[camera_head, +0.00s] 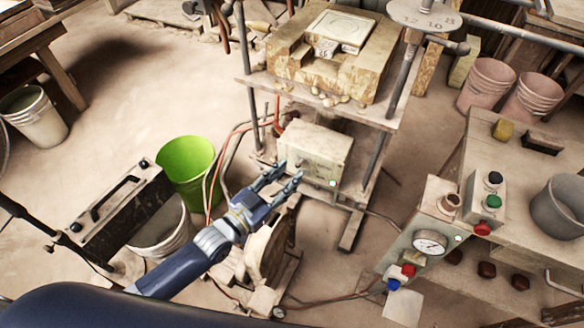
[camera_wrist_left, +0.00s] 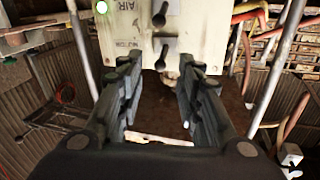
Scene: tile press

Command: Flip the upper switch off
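The pale control box (camera_head: 318,150) stands on the lower shelf of the press stand. A green light shows at its right lower corner in the head view. In the left wrist view, the box face (camera_wrist_left: 205,25) carries two dark switches, one nearer the picture's top (camera_wrist_left: 160,14) and one lower in the picture (camera_wrist_left: 161,52). A green light glows at its left. My left gripper (camera_head: 286,178) is open and empty, just in front of the box. In the left wrist view its fingers (camera_wrist_left: 160,75) are spread on either side below the lower-pictured switch. My right gripper is not in view.
The press stand's upper shelf (camera_head: 300,90) holds a wooden mould. A green bucket (camera_head: 187,160) stands left of my arm. A panel with a gauge (camera_head: 430,241) and buttons is at the right. Cables run beside the box (camera_wrist_left: 258,25).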

